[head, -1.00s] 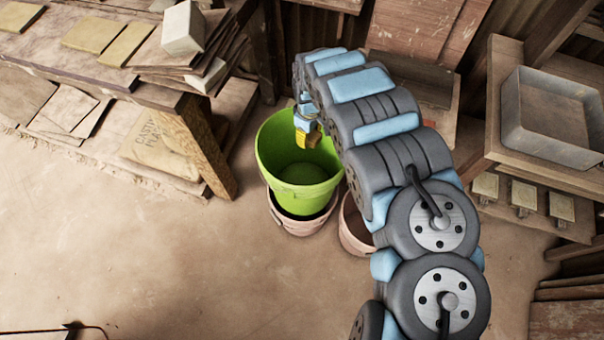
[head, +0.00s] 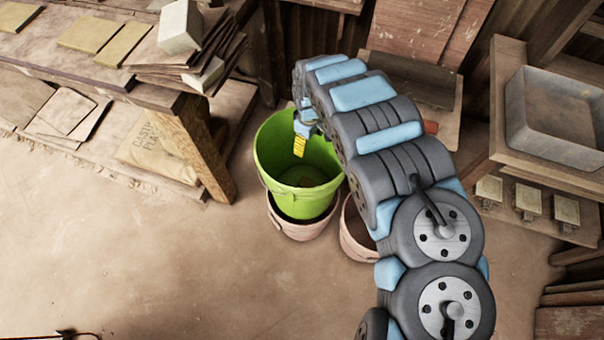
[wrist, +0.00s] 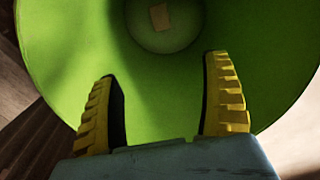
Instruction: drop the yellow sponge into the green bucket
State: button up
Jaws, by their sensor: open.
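The green bucket (head: 296,198) stands upright in the middle of the head view, and its green inner wall (wrist: 65,40) fills most of the wrist view. My gripper (head: 299,148) points down at the bucket's mouth. In the wrist view its two yellow ribbed fingers (wrist: 166,70) are spread apart with nothing between them. The sponge (wrist: 160,16), a small pale tan-yellow block, lies on the bucket's floor beyond the fingertips. In the head view the bucket's floor is partly shaded and the sponge is hard to make out.
The green bucket sits in a pinkish pot (head: 298,229). Another pot (head: 356,238) stands to its right, partly behind my arm. A wooden bench (head: 150,92) with tiles is at left, and a shelf with a grey basin (head: 560,118) at right.

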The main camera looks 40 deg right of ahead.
notch_tip(320, 180, up, 12)
dwell(1.6)
dwell(0.5)
